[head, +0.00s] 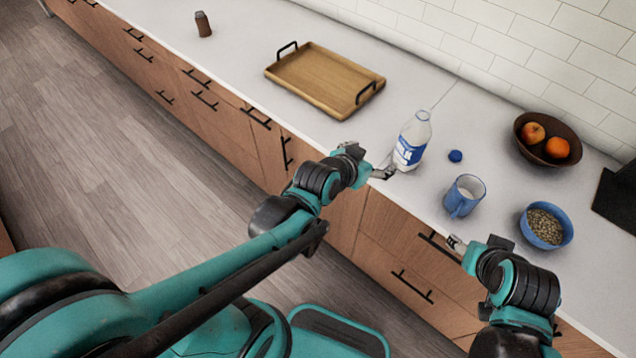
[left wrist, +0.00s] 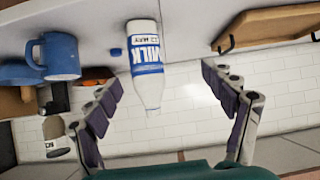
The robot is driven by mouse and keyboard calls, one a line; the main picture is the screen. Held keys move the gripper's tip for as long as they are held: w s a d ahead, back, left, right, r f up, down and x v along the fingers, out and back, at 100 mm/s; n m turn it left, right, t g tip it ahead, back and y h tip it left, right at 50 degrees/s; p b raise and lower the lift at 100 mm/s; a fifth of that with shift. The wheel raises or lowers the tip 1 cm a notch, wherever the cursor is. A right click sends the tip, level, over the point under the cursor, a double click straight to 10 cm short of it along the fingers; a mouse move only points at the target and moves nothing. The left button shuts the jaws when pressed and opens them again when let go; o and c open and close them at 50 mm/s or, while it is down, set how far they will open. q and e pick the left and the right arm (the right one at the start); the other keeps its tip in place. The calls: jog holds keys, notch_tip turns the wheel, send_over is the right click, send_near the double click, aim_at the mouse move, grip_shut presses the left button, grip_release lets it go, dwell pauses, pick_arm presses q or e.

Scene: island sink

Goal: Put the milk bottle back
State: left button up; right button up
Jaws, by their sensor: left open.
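The milk bottle (head: 412,143), clear with a blue and white label, stands upright on the counter. Its blue cap (head: 455,156) lies apart on the counter to its right. My left gripper (head: 384,171) is beside the bottle at the counter's front edge. In the left wrist view, the picture is upside down; the bottle (left wrist: 147,60) shows between the spread fingers of the left gripper (left wrist: 160,74), with gaps on both sides. My right gripper (head: 457,243) is low at the counter's front edge, near the blue mug; its fingers are too small to read.
A wooden tray (head: 315,83) lies to the left. A small brown shaker (head: 203,24) stands far left.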

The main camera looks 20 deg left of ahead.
pick_arm(q)
jog(key=s+a+n+g+y, duration=0.3)
jog(key=s+a, duration=0.6)
jog(key=s, duration=0.5)
jog(key=shift+a+g, duration=0.25)
jog(key=shift+g, duration=0.25)
jog(key=shift+f, duration=0.15)
jog(key=shift+f+b, duration=0.85)
jog(key=shift+b, duration=0.05)
